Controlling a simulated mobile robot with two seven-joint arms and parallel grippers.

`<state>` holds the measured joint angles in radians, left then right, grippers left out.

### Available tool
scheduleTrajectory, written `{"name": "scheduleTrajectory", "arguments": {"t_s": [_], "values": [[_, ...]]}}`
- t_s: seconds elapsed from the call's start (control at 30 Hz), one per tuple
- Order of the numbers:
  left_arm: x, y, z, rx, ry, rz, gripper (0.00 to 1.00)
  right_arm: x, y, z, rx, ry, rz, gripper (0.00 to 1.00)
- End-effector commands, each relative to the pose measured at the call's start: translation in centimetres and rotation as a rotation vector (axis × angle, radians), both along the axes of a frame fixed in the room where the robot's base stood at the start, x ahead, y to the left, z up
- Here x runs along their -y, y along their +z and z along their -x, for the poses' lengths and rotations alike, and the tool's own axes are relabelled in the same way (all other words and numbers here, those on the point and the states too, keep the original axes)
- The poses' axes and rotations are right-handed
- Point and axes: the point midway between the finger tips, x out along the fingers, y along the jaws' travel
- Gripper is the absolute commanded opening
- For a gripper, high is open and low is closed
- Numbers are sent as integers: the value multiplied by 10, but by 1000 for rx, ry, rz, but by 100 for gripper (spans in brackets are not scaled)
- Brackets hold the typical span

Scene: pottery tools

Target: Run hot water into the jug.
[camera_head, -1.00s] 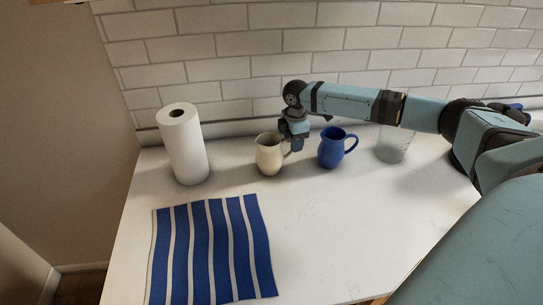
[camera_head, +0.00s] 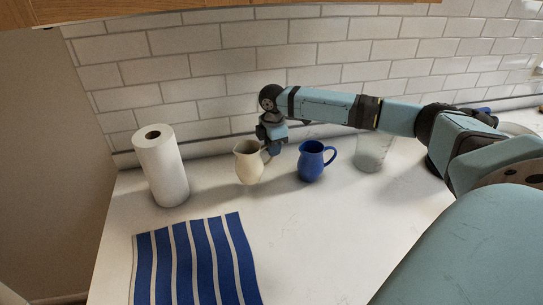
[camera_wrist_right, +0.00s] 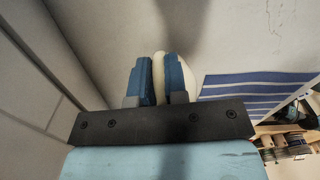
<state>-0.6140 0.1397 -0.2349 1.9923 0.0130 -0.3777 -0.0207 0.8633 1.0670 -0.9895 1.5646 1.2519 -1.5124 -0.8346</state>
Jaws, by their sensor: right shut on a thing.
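A cream jug (camera_head: 248,164) is at the back of the white counter in the head view, beside a blue jug (camera_head: 312,163) on its right. My right gripper (camera_head: 273,147) is at the cream jug's right side, where its handle is. In the wrist view, the two blue fingers of my right gripper (camera_wrist_right: 160,80) are shut on the cream jug, whose pale body (camera_wrist_right: 188,78) shows beyond them. The jug is upright and looks slightly raised off the counter. The fingers hide most of the handle. My left gripper is out of view. No tap shows clearly.
A paper towel roll (camera_head: 161,168) stands at the left. A blue-and-white striped cloth (camera_head: 195,262) lies at the front left. A clear glass vessel (camera_head: 373,152) stands right of the blue jug, under my right arm. The front middle of the counter (camera_head: 315,235) is clear.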

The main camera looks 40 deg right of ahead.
Motion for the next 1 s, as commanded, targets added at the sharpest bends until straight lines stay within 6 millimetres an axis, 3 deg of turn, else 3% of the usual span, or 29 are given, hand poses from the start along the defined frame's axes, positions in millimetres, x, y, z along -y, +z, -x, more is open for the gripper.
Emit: {"name": "scheduleTrajectory", "arguments": {"t_s": [0.5, 0.7, 1.0], "values": [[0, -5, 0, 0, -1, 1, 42, 0, 125, -1, 5, -1, -2, 0], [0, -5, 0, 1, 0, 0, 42, 0, 154, -1, 3, -1, -2, 0], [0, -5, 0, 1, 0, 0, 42, 0, 167, -1, 0, 0, -1, 0]]}}
